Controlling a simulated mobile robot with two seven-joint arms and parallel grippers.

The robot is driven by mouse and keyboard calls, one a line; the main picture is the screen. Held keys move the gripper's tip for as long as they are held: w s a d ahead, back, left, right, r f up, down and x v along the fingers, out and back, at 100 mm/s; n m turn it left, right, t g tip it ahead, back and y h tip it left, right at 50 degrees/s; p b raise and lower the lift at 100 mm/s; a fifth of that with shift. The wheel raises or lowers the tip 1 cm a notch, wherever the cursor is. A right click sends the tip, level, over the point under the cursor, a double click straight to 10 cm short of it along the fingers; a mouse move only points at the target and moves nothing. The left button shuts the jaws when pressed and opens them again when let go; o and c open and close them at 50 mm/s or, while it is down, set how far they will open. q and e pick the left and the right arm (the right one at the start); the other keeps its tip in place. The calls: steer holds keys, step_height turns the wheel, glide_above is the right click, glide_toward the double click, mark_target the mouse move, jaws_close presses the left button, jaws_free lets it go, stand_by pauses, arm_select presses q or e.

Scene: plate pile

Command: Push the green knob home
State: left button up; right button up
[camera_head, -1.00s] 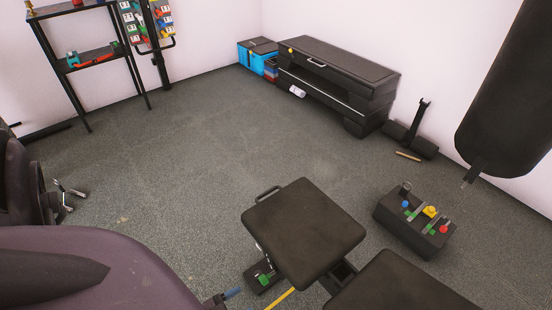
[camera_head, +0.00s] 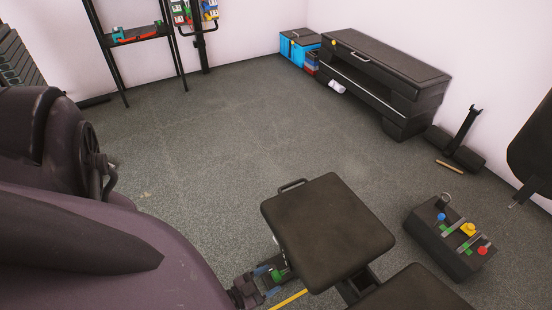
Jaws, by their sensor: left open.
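A green knob (camera_head: 280,274) shows low beside the near-left edge of a black padded bench seat (camera_head: 327,230), partly hidden by it. My left gripper (camera_head: 267,281) comes in from the lower left, with blue-tipped fingers spread apart. The fingers are close to the knob, one on its far side and one on its near side in the picture. I cannot tell whether they touch it. The gripper looks empty. My right gripper is out of view.
A second black pad (camera_head: 415,292) is at the bottom. A black box (camera_head: 447,250) with blue, yellow and red knobs stands at right. A dark bench (camera_head: 385,70), blue bin (camera_head: 298,48) and shelf rack (camera_head: 138,38) line the walls. The middle floor is clear.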

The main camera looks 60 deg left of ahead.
arm_select(q)
steer(key=shift+w+d, duration=0.1)
steer(key=shift+w, duration=1.2)
